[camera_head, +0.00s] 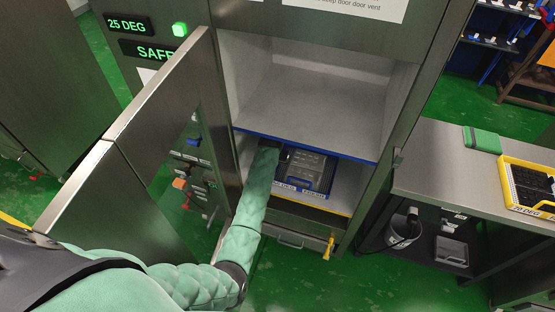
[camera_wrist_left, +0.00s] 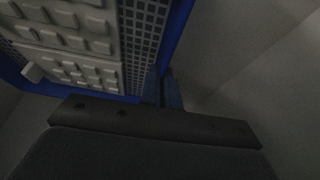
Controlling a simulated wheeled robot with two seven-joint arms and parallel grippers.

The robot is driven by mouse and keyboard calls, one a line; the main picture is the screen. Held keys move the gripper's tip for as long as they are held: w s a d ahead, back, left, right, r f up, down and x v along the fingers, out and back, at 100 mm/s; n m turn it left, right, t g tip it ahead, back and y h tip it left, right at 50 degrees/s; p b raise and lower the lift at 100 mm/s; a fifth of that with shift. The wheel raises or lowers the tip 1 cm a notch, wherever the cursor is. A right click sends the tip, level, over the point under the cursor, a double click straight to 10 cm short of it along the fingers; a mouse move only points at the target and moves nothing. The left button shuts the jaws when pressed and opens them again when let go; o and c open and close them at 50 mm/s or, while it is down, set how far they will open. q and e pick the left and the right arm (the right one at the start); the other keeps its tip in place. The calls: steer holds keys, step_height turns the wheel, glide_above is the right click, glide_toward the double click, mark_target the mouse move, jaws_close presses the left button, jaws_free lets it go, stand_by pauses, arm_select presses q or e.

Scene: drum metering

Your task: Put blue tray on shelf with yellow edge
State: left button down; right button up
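The blue tray (camera_head: 325,184) is inside the open cabinet, in the lower compartment, at the level of the shelf with the yellow edge (camera_head: 300,206). It carries a grey block with rows of raised pads. I cannot tell whether its whole underside rests on the shelf. My left gripper (camera_head: 286,156) reaches in below the blue-edged shelf to the tray's left side. In the left wrist view the fingers (camera_wrist_left: 163,90) are close together at the tray's blue rim (camera_wrist_left: 181,30) and look shut on it. My right gripper is not in view.
The upper shelf with the blue edge (camera_head: 300,144) is empty above my forearm. The open cabinet door (camera_head: 165,140) stands left of my arm. On the right, a bench (camera_head: 440,170) holds a yellow tray (camera_head: 508,182) and a green object (camera_head: 482,139).

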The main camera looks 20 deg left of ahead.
arm_select(q)
steer(key=c, duration=2)
jaws_free()
steer(key=shift+c, duration=0.2)
steer(key=o, duration=0.4)
